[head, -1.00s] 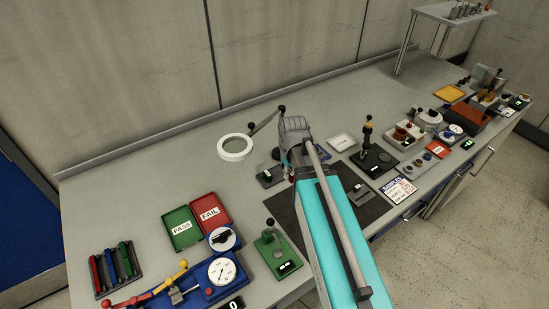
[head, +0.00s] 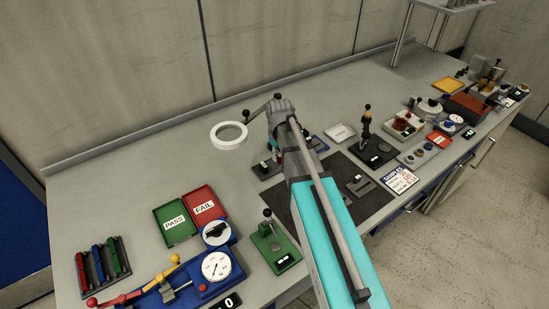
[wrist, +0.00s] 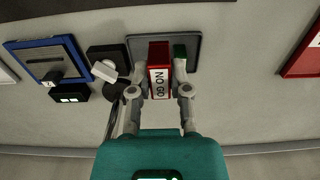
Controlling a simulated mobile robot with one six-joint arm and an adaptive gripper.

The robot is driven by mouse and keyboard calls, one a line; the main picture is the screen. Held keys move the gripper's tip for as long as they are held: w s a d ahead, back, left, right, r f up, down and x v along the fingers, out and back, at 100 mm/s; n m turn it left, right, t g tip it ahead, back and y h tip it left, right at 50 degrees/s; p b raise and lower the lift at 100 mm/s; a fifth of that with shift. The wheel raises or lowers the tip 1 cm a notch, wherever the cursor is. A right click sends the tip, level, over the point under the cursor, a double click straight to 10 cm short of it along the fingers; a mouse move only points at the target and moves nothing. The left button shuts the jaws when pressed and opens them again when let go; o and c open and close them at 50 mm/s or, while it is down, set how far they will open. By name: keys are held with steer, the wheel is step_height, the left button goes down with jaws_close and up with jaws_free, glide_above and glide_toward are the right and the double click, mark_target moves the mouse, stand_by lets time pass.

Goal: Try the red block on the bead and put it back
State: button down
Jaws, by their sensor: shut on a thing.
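The red block (wrist: 159,58), marked NO GO, stands between the two fingertips of my gripper (wrist: 159,75) in the wrist view, and the gripper is shut on it. The block is over a dark grey holder (wrist: 194,44); I cannot tell whether it touches it. In the head view my own arm covers most of the gripper and the holder. I cannot make out the bead in either view.
Left of the holder in the wrist view are a small dark device (wrist: 107,62) and a blue-framed unit (wrist: 48,60). A red tray (wrist: 302,55) lies to the right. In the head view, a white ring lamp (head: 229,135) stands near the arm; bare bench lies behind it.

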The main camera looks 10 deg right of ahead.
steer(key=b, duration=0.3)
glide_above(275, 166)
steer(key=f, duration=0.3)
steer(key=shift+w+f, duration=0.25)
steer(key=shift+f, duration=0.15)
steer(key=shift+f, duration=0.15)
steer(key=shift+f+b, duration=0.85)
steer(key=shift+s+f+b, duration=0.1)
steer(key=shift+f+b, duration=1.3)
stand_by(2.6)
stand_by(0.3)
steer(key=c, duration=0.5)
jaws_free()
steer(key=shift+c, duration=0.2)
